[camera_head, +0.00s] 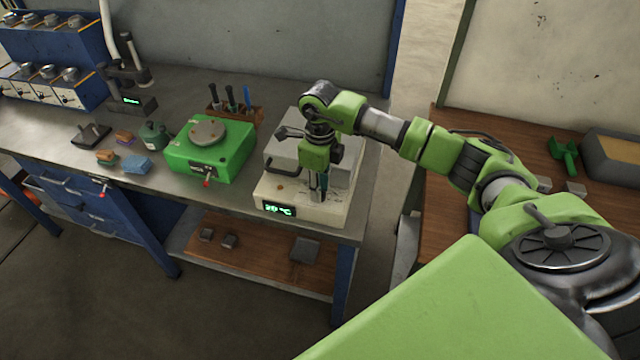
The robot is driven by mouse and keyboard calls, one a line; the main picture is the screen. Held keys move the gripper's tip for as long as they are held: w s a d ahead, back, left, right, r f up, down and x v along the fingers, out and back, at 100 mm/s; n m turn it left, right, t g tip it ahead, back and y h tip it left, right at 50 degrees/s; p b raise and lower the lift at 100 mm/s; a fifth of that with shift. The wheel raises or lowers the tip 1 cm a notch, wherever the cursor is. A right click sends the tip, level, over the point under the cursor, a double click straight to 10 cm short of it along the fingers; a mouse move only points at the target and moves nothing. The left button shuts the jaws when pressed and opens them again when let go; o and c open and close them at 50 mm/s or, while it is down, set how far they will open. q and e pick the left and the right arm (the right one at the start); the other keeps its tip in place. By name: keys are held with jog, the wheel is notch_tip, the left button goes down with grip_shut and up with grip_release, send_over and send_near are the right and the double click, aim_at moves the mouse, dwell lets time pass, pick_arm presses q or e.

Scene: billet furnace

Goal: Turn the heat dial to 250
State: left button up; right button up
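The furnace (347,208) is a pale box with a grey lid and a dark handle, standing at the right end of the metal workbench. Its green display (278,209) on the front reads about 20 °C. My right gripper (319,193) points down over the front part of the furnace, to the right of the display. The heat dial cannot be made out; the gripper may hide it. The fingers are small and dark here, and I cannot tell whether they are open or shut. My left gripper is not in view.
A green hotplate-like box (236,147) stands left of the furnace, with a tool holder (234,112) behind it. Coloured blocks (137,165) lie farther left. A wooden table (470,225) is at the right, across a gap. A lower shelf (262,262) holds metal blocks.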

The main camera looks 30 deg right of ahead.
grip_shut()
jog(key=shift+m, duration=0.4)
jog(key=shift+f+m+b, duration=0.1)
jog(key=shift+m+b, duration=0.65)
jog(key=shift+m, duration=0.15)
jog(key=m+b, duration=0.1)
jog(key=m, duration=0.1)
jog(key=shift+m, duration=0.3)
jog(key=m+b, duration=0.2)
jog(key=m, duration=0.4)
jog(key=shift+w, duration=0.1)
jog(key=m+b, duration=0.1)
jog(key=m, duration=0.5)
jog(key=shift+m, duration=0.4)
jog(key=m, duration=0.5)
jog(key=shift+m, duration=0.4)
jog(key=shift+r, duration=0.2)
